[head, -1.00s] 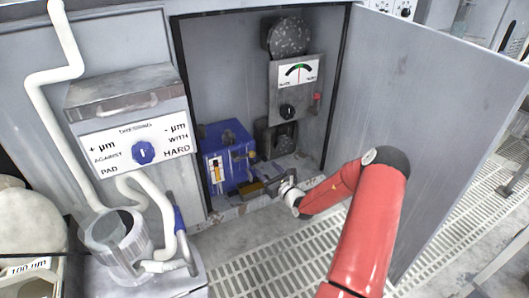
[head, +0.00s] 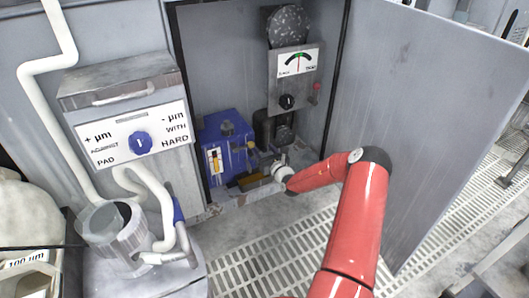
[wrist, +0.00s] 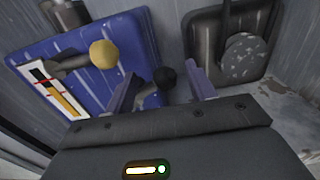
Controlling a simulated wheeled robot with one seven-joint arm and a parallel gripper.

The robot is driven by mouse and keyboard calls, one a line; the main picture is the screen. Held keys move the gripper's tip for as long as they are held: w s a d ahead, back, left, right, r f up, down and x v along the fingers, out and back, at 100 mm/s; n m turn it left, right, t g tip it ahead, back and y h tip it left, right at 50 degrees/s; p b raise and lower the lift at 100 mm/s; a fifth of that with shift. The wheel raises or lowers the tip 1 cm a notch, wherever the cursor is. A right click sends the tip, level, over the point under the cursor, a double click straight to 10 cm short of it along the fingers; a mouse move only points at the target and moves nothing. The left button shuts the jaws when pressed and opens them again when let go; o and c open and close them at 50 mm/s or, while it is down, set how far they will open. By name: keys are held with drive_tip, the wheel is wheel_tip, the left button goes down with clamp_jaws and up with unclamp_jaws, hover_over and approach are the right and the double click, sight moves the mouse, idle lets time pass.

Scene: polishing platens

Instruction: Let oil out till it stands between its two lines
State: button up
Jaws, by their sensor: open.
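A blue oil tank (head: 228,135) stands low inside the open cabinet; it also fills the left of the wrist view (wrist: 95,40). On its face is a white sight gauge (wrist: 48,92) with an amber oil column and dark and red marks; I cannot tell exactly where the oil stands against the lines. A yellow knob (wrist: 103,54) and a black knob (wrist: 165,77) stick out from the tank. My gripper (wrist: 160,88) is open, its two fingers on either side of the black knob, apart from it as far as I see. In the head view my gripper (head: 270,167) is by the tank's right side.
A dial panel (head: 297,75) hangs above, right of the tank. The open cabinet door (head: 425,110) stands to the right of my arm. A control box (head: 135,140) and pipes are at left.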

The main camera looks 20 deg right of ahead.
drive_tip(key=shift+c, duration=0.4)
drive_tip(key=c, duration=1)
drive_tip(key=shift+o, duration=0.2)
drive_tip(key=shift+s+f, duration=0.1)
drive_tip(key=shift+d+f+m+p, duration=0.1)
drive_tip(key=shift+f+m+p, duration=0.5)
drive_tip(key=shift+m, duration=0.65)
drive_tip(key=shift+f+m+p, duration=0.55)
drive_tip(key=shift+f+m, duration=0.05)
drive_tip(key=shift+m, duration=0.65)
drive_tip(key=o, duration=1)
drive_tip(key=shift+c, duration=0.2)
drive_tip(key=shift+o, duration=0.4)
